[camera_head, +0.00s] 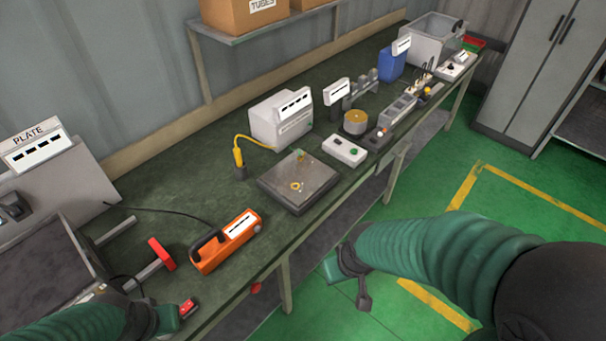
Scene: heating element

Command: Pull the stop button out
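A red round button (256,287), which looks like the stop button, sits on the front edge of the green workbench (215,318). My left gripper (168,318) is at the bottom left, close to a small red-topped part (188,307) and left of the button. Its fingers are partly hidden by the arm, and I cannot tell if it touches that part. My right gripper (350,280) is off the front of the bench, over the green floor, to the right of the button and apart from it. Its finger opening is unclear.
An orange device (226,241) and a red-handled bar (161,254) are on the bench near the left arm. A grey plate (299,181), a white box (281,119) and a switch box (344,151) stand farther back. The floor in front is clear.

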